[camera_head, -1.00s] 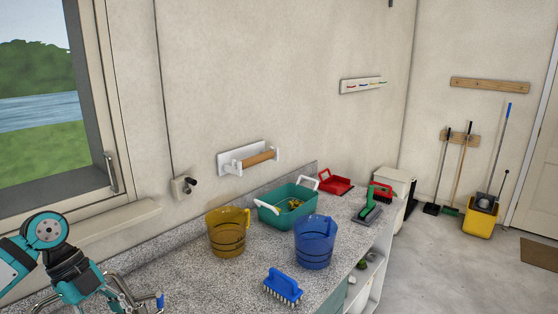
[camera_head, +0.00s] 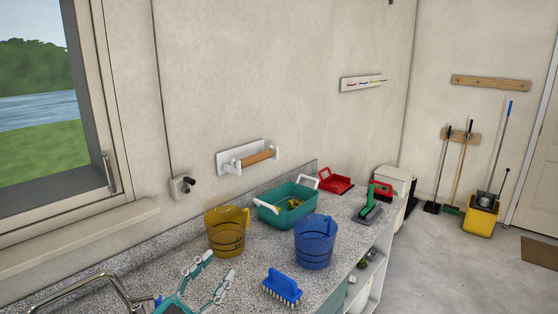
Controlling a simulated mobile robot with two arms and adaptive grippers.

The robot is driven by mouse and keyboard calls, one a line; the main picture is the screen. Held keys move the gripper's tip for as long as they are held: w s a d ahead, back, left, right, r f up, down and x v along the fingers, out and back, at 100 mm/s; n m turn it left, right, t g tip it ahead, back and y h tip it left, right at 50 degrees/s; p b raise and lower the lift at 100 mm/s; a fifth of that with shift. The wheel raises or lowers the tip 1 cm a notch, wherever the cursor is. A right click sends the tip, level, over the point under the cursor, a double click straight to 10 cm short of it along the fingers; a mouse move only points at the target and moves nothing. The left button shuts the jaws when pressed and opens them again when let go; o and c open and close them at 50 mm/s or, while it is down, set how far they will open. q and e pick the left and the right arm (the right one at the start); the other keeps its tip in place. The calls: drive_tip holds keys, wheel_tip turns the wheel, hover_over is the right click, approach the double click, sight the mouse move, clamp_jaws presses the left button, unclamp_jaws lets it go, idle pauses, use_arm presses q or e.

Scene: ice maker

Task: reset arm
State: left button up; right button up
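My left gripper (camera_head: 218,265) comes up from the bottom edge in the head view, over the granite counter. Its two teal-and-grey fingers are spread apart with nothing between them. It is just below the amber jug (camera_head: 226,236) in the picture; I cannot tell whether it is touching the counter. The rest of my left arm is out of frame. My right gripper is not in view.
The counter (camera_head: 225,302) holds a blue jug (camera_head: 314,244), a blue brush (camera_head: 283,287), a teal bin (camera_head: 288,215) and a red dustpan (camera_head: 334,182). A curved metal faucet (camera_head: 95,280) stands at lower left. Floor at right is mostly clear.

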use_arm(q)
drive_tip(key=s+a+f+n+g+y, duration=0.3)
drive_tip(key=s+a+f+n+y, duration=0.15)
drive_tip(key=f+n+y, duration=0.35)
drive_tip(key=s+a+f+n+g+y, duration=0.3)
drive_tip(key=s+a+f+y, duration=0.15)
drive_tip(key=f, duration=0.65)
drive_tip(key=s+f+g, duration=0.4)
drive_tip(key=s+f, duration=0.1)
drive_tip(key=s, duration=0.4)
drive_tip(key=s+f+g, duration=0.5)
drive_tip(key=s, duration=0.4)
wheel_tip(320, 180, down, 28)
drive_tip(key=s+g+b, duration=0.1)
drive_tip(key=b, duration=0.3)
drive_tip(key=s+a+f+g+b, duration=0.1)
drive_tip(key=s+a+f+b, duration=0.1)
drive_tip(key=s+f, duration=1.5)
wheel_tip(320, 180, down, 4)
drive_tip(key=shift+s+a+f+m+b, duration=0.1)
drive_tip(key=shift+s+a+m+b, duration=0.1)
drive_tip(key=shift+m+b, duration=0.25)
